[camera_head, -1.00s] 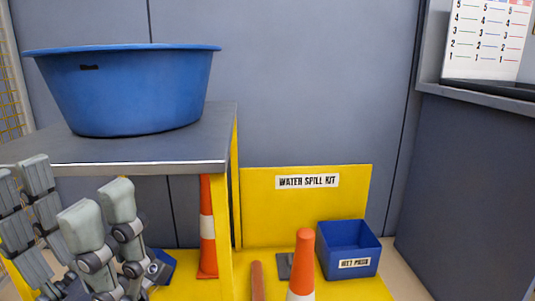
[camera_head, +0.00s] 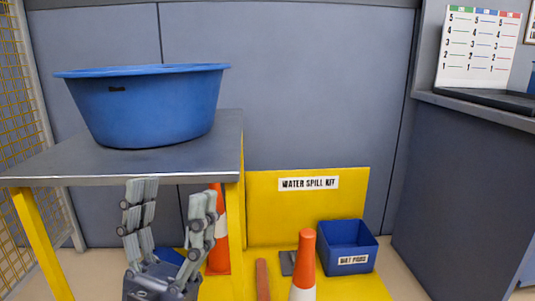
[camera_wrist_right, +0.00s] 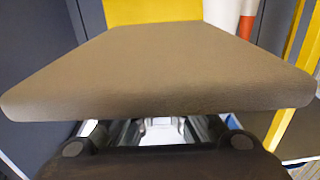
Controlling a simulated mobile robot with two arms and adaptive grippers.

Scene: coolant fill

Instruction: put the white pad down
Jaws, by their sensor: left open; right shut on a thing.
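A broad flat pad (camera_wrist_right: 160,70) fills the upper part of the right wrist view and looks brownish grey in shade there, not white. My right gripper (camera_wrist_right: 160,132) is shut on its near edge, and the pad sticks out away from the wrist. The pad and right gripper are not in the head view. My left gripper (camera_head: 172,205) is open and empty, fingers up, in front of the bench. A blue box (camera_head: 347,247) labelled "WET PADS" stands on the yellow base at right; its contents are not visible.
A blue tub (camera_head: 145,108) sits on the grey bench (camera_head: 60,172). Orange-and-white cones (camera_head: 303,260), a reddish bar (camera_head: 262,281) and a small dark item (camera_head: 287,262) crowd the yellow base before the "WATER SPILL KIT" panel (camera_head: 270,208). A grey counter (camera_head: 460,190) stands right.

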